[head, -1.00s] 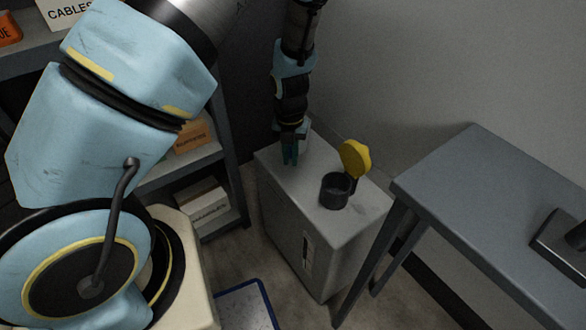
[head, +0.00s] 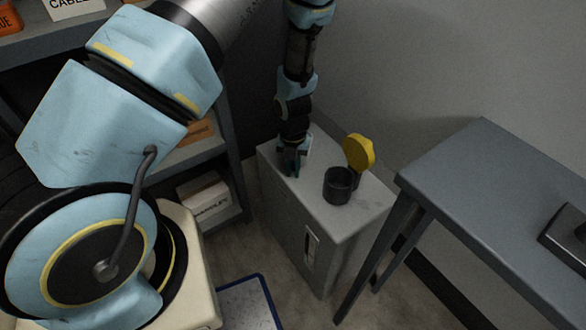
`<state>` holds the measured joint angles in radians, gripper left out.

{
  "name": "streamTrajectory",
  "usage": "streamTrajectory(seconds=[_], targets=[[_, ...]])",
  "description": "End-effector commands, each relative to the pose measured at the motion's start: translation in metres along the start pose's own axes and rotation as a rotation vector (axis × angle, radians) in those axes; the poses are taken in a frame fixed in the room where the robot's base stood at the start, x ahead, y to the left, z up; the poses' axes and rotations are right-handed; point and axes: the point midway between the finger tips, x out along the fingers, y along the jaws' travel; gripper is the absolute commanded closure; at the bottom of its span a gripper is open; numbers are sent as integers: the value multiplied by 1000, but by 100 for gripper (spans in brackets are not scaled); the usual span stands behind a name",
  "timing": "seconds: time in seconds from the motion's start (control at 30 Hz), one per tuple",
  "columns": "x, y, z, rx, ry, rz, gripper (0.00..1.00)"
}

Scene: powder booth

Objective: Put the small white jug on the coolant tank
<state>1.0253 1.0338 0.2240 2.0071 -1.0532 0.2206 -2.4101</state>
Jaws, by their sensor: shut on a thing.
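The coolant tank (head: 348,222) is a grey box against the wall in the middle of the head view, with a dark round filler neck and a raised yellow cap on top. I cannot tell whether the jug touches the tank's top.
The open filler neck (head: 339,184) and yellow cap (head: 359,153) stand right of my gripper. A grey table (head: 480,195) is at the right. A shelf with labelled boxes (head: 203,198) is at the left. The tank top's front part is clear.

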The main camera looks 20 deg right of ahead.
Motion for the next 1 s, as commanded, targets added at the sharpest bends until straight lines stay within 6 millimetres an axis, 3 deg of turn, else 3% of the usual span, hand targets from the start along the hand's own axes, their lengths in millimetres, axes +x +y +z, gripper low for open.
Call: streamTrajectory(seconds=[0.03, 0.3, 0.63, 0.77, 1.0], targets=[[1, 0, 0, 0, 0, 0, 83], [0, 0, 0, 0, 0, 0, 55], [-7, -1, 0, 1, -1, -1, 55], [-27, -1, 1, 1, -3, 0, 55], [-78, -1, 0, 2, -3, 0, 55]])
